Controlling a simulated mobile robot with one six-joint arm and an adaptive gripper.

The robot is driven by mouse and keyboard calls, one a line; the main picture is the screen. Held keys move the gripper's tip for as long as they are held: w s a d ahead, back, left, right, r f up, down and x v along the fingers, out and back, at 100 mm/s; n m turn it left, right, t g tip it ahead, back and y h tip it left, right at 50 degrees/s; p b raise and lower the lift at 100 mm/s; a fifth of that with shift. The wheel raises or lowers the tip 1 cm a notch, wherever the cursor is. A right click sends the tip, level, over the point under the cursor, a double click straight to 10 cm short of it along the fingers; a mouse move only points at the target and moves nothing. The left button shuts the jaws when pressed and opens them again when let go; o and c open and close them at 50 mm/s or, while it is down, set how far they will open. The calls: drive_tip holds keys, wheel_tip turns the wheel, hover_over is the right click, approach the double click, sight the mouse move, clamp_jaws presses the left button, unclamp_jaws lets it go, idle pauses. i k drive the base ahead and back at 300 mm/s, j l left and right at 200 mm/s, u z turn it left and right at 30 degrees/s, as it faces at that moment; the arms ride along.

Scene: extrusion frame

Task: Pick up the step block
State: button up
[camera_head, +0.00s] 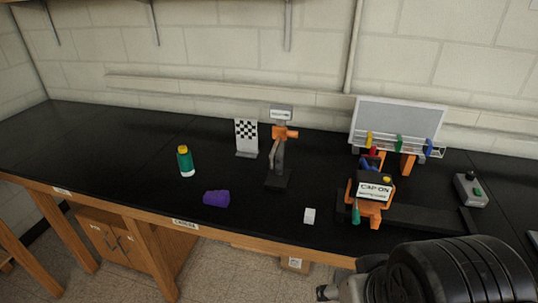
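No block in view is plainly stepped at this size. A small white block (309,216) sits on the black bench top (120,160) near its front edge, right of centre. A purple object (216,198) with an uneven outline lies on the bench to its left. I cannot tell for certain which of them is the step block. Parts of my dark arm fill the lower right corner, in front of the bench edge. My gripper's fingers cannot be made out, and nothing is seen held.
A green bottle with a yellow cap (185,161), a checkerboard stand (246,138) and a grey-orange post (279,150) stand behind. An orange fixture with a "CAP ON" sign (374,191), a rack (398,128) and a button box (470,189) are right. Bench left is clear.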

sight(221, 198)
drive_tip(key=i+j+u, duration=0.7)
drive_tip(key=i, duration=0.2)
drive_tip(key=i+j+u, duration=0.1)
drive_tip(key=i+u, duration=0.25)
drive_tip(key=i, duration=0.15)
